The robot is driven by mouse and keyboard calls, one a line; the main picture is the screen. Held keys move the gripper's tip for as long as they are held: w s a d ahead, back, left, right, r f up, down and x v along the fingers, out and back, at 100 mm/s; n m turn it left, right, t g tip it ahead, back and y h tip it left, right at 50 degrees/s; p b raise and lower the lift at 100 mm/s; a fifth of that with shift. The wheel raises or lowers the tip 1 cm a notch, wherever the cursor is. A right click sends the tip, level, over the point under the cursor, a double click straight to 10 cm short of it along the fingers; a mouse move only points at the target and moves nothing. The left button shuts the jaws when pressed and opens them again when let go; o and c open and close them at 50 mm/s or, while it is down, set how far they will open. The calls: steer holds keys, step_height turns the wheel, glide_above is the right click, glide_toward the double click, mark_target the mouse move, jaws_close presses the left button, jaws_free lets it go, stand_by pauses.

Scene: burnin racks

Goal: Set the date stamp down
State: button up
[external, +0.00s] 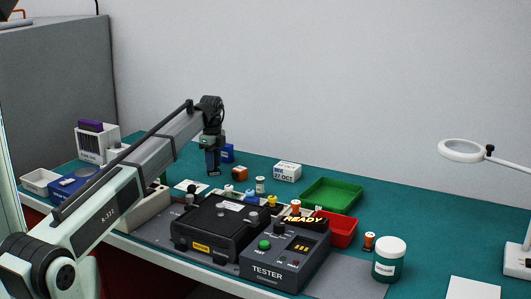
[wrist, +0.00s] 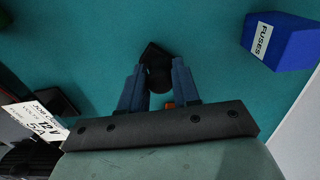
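My gripper (external: 212,160) points down over the back of the green bench top. In the wrist view its two blue-grey fingers (wrist: 157,75) are closed on a small black piece, the date stamp (wrist: 156,52), with a round handle and a squarer base. In the external view the dark end below the fingers seems to be the stamp, close to the bench; I cannot tell if it touches. A white block marked 27 OCT (external: 287,172) stands to the right.
A blue FUSES box (wrist: 280,41) stands just behind my gripper. An orange-brown item (external: 239,173) lies close to its right. A white 12 V card (wrist: 38,120) lies nearby. The black fixture (external: 220,228), tester (external: 285,260), and green tray (external: 331,194) are farther off. Bare bench surrounds the stamp.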

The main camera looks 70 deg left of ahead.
steer(key=o, duration=0.3)
steer(key=shift+o, duration=0.2)
steer(key=shift+r, duration=0.15)
step_height(320, 180, up, 12)
stand_by(0.4)
